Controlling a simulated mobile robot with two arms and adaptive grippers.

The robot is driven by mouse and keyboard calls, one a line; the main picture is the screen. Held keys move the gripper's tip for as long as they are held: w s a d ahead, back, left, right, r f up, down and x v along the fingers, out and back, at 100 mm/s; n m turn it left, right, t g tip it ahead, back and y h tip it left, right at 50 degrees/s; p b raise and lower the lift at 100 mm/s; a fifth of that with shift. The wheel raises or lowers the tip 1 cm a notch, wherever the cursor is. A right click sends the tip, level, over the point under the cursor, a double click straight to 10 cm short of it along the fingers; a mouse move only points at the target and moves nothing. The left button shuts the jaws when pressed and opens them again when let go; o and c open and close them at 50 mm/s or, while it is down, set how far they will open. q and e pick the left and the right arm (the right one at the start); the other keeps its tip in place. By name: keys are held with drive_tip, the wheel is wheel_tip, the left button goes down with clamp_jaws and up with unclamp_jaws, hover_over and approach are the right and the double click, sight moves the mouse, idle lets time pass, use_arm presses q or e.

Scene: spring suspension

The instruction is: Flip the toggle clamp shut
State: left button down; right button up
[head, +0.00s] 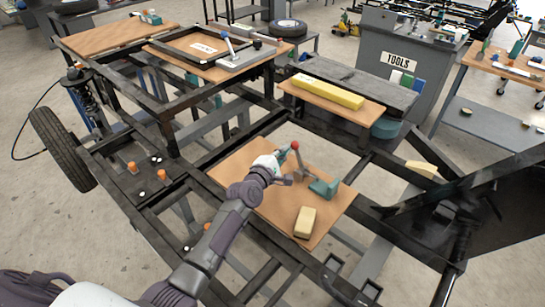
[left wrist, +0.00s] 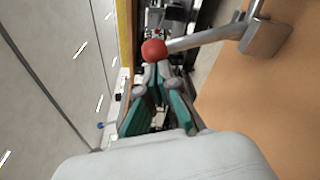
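The toggle clamp's grey lever (left wrist: 205,40) ends in a red ball knob (head: 295,145). In the head view the lever stands up from the brown board in the middle of the frame. In the left wrist view the red knob (left wrist: 153,50) sits just past my fingertips, and the lever runs right to a grey metal base (left wrist: 265,36). My left gripper (head: 287,152) is beside the knob. Its teal-padded fingers (left wrist: 157,78) converge at the tips and look shut, with the knob not between them. I cannot tell whether they touch it. My right gripper is not in view.
Black frame rails surround the board. A yellow bar (head: 328,91) lies on another board behind. Orange-capped pieces (head: 162,175) stand on the left rail.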

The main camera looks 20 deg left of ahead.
use_arm(q)
drive_tip(key=shift+s+d+r+p, duration=0.15)
drive_tip(key=shift+d+r+p, duration=0.2)
drive_tip(key=shift+d, duration=0.35)
drive_tip(key=shift+d+r, duration=0.1)
